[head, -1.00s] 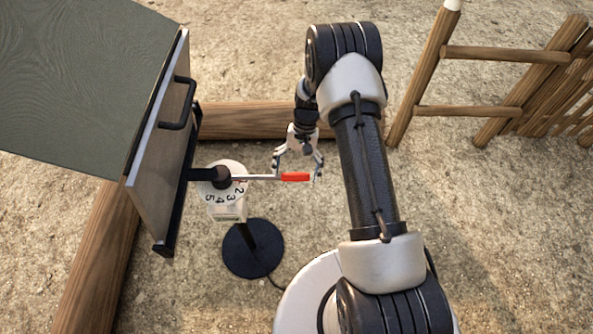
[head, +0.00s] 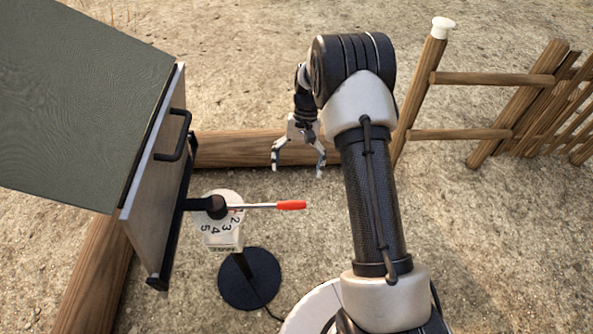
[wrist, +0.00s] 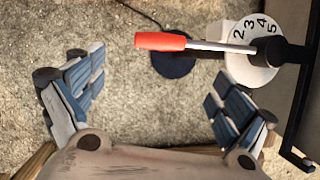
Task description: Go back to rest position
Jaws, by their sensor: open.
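My gripper (head: 298,167) is open and empty, fingers pointing down, in the middle of the head view. It is above the lever's red grip (head: 291,205) in the picture and apart from it. The lever (head: 258,207) is a metal rod running right from a black hub on a white numbered dial (head: 221,214). In the wrist view the red grip (wrist: 160,41) lies beyond the open fingers (wrist: 153,100), with the dial (wrist: 250,62) at the upper right. Nothing is between the fingers.
A cabinet with a grey-green top (head: 80,90) and a black handle (head: 178,137) stands at left. A round black base (head: 249,280) is below the dial. Wooden beams (head: 235,149) lie on the gravel, and a wooden fence (head: 485,134) stands at right.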

